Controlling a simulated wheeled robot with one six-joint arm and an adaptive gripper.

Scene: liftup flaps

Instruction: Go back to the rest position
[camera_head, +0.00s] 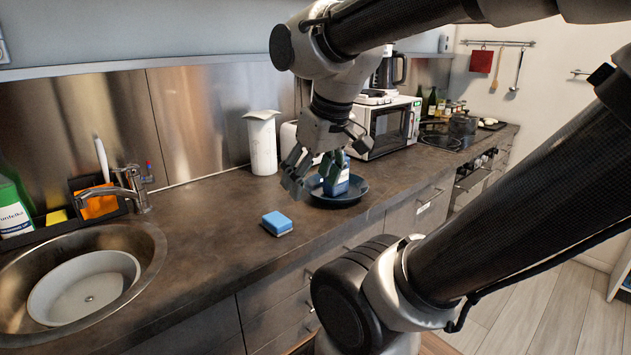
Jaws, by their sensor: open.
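My gripper (318,178) is open and hangs over the counter, fingers pointing down. It is in front of and partly over a dark round pan or plate (352,199) on the counter. A blue carton or box (337,183) stands in that dish, partly hidden behind my gripper's fingers. I cannot tell whether the fingers touch the box. My arm reaches in from the upper right, and another of my arm links crosses the lower right.
A blue sponge (276,223) lies on the counter (215,240) left of my gripper. A sink (145,262) with a bowl is at left. A white canister (262,143), a microwave (388,127) and a coffee maker (391,70) stand behind. A stove (440,140) is farther right.

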